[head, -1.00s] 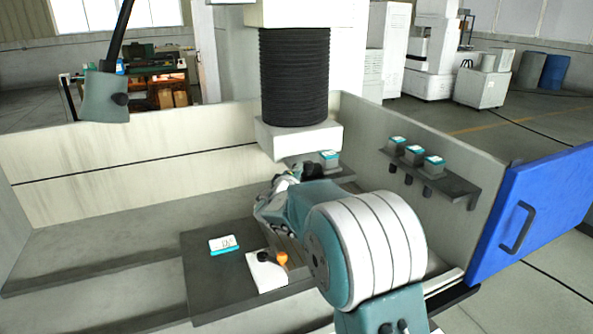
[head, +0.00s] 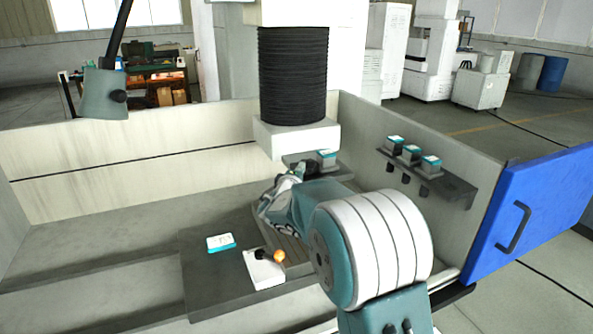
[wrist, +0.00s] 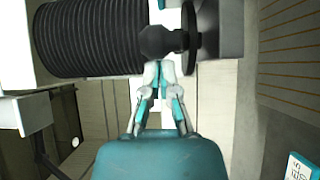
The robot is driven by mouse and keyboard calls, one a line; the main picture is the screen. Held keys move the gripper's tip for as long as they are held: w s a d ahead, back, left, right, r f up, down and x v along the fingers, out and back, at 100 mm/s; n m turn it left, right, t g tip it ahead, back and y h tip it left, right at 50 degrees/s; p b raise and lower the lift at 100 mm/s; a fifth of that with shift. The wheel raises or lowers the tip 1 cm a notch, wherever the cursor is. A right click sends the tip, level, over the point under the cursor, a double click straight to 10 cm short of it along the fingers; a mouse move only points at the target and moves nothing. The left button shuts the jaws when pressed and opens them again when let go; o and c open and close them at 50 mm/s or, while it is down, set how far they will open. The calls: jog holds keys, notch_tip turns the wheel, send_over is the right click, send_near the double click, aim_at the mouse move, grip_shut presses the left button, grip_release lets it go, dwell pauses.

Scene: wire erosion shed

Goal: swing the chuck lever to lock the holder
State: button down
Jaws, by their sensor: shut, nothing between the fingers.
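A white block (head: 264,272) on the dark plate carries a black knob (head: 260,254) and an orange ball (head: 279,256); they look like a lever, but I cannot tell its link to the chuck. My gripper (wrist: 160,70) is shut and empty in the wrist view. Its tips are close to a dark round part with a black disc (wrist: 190,40), by the machine head's bellows (wrist: 90,38); I cannot tell if they touch. In the head view my gripper (head: 296,170) is partly hidden by my arm, just below the white head block (head: 297,136).
Teal-topped holders (head: 411,152) stand on a right wall shelf (head: 440,184); another teal-topped piece (head: 327,155) is at the back. A teal-edged label (head: 221,243) lies on the plate (head: 205,280). Tank walls and a blue door (head: 535,210) surround this. The left tank floor is clear.

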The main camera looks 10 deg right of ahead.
jog(key=shift+s+d, duration=0.1)
jog(key=shift+d, duration=0.45)
jog(key=s, duration=0.9)
jog(key=shift+a+f, duration=0.1)
jog(key=shift+a, duration=0.05)
